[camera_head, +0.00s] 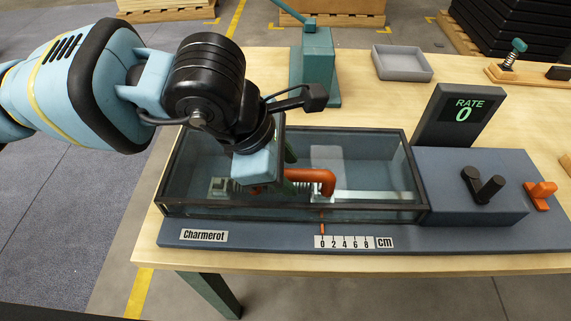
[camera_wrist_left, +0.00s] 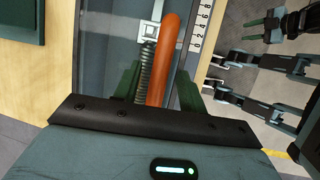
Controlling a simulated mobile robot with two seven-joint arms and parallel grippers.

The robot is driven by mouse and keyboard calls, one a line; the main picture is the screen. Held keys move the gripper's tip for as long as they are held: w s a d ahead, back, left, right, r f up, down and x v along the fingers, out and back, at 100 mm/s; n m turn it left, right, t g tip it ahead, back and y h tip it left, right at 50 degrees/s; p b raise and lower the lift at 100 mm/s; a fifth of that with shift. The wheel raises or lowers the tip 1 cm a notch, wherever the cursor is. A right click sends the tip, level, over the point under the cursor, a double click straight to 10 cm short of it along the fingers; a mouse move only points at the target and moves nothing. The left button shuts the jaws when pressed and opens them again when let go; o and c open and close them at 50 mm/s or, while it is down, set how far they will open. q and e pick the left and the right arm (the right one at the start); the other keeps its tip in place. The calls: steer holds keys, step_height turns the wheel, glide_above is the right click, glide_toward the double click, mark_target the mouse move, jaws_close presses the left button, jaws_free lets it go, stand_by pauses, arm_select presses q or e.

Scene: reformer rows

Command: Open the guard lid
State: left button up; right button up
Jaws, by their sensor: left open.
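The guard lid (camera_head: 375,147) is a clear, dark-framed cover over the long case on the Charmerot bench unit. It looks down, though its glass is hard to make out. A bent orange handle (camera_head: 318,177) shows at its middle, and it also shows in the left wrist view (camera_wrist_left: 165,60). My left gripper (camera_head: 280,176) points down over the case at the left end of this handle. In the left wrist view its green fingers (camera_wrist_left: 156,88) are apart, with the handle and a spring (camera_wrist_left: 146,70) in sight between them. I cannot tell if they touch the handle.
A rate display (camera_head: 462,115) reading 0 stands behind a blue block with a dark crank (camera_head: 484,188) and an orange knob (camera_head: 540,193). A teal lever press (camera_head: 316,65) and grey tray (camera_head: 402,64) stand behind the case. A scale (camera_head: 350,242) runs along the front.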

arm_select(q)
jaws_close()
